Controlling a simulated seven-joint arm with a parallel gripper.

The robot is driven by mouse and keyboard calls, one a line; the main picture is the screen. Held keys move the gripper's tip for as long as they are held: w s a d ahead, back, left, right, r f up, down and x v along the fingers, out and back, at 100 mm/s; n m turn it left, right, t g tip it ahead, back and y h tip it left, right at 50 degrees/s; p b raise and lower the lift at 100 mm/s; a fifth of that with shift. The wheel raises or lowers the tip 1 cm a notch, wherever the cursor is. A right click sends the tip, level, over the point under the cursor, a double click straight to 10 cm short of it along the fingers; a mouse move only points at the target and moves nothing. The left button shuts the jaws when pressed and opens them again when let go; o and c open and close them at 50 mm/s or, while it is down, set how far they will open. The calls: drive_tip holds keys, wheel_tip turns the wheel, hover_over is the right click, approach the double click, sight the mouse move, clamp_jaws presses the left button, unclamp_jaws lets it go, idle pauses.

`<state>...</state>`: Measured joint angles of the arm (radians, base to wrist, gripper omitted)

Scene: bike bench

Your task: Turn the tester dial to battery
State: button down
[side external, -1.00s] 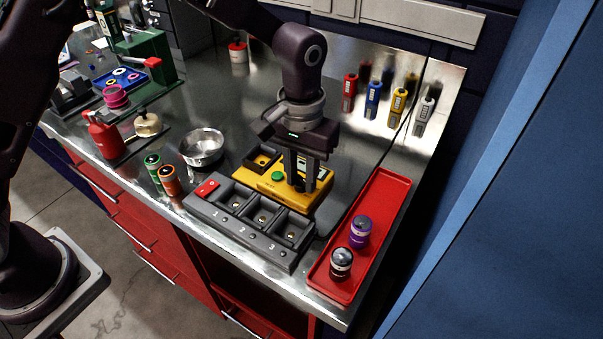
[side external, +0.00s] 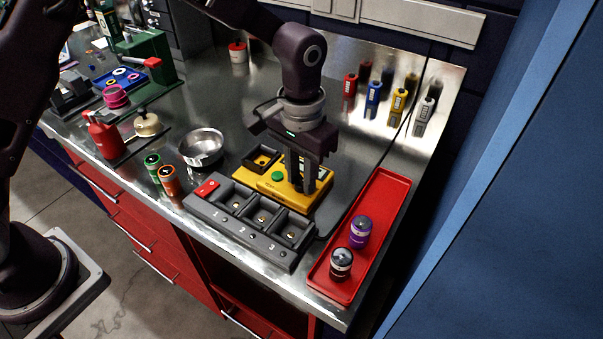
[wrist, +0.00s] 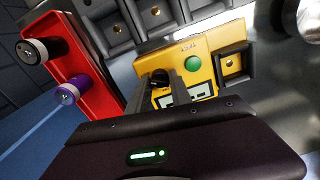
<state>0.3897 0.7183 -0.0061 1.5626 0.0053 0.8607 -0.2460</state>
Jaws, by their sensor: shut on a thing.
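The yellow tester (side external: 268,184) sits on the steel bench behind the grey battery rack. Its green button (side external: 278,176) is left of my gripper (side external: 302,192), which points down onto the tester's right part. In the wrist view the tester (wrist: 200,50) shows the green button (wrist: 193,63) and a black dial (wrist: 158,76), with my gripper (wrist: 166,76) at the dial. My gripper is shut on the dial. The fingers partly cover the dial and its display, so I cannot read which mark it points to.
The grey rack (side external: 248,240) with numbered, open bays stands in front of the tester. A red tray (side external: 345,285) on the right holds a purple battery (side external: 359,231) and a black battery (side external: 341,264). A metal bowl (side external: 202,149) and green and orange batteries stand left.

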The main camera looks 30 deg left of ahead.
sight(301, 178)
drive_tip(key=c, duration=1.2)
unclamp_jaws()
drive_tip(key=shift+o, duration=0.2)
drive_tip(key=shift+r, duration=0.1)
wheel_tip(301, 178, up, 7)
drive_tip(key=s+a+r+n+t, duration=0.1)
drive_tip(key=s+a+r+t, duration=0.2)
drive_tip(key=s+a+r, duration=0.85)
drive_tip(key=s+a+t, duration=0.2)
drive_tip(key=s+a, duration=0.3)
drive_tip(key=s, duration=0.8)
drive_tip(key=shift+f+n+t, duration=0.3)
drive_tip(key=shift+f+n, duration=0.1)
drive_tip(key=shift+f, duration=0.05)
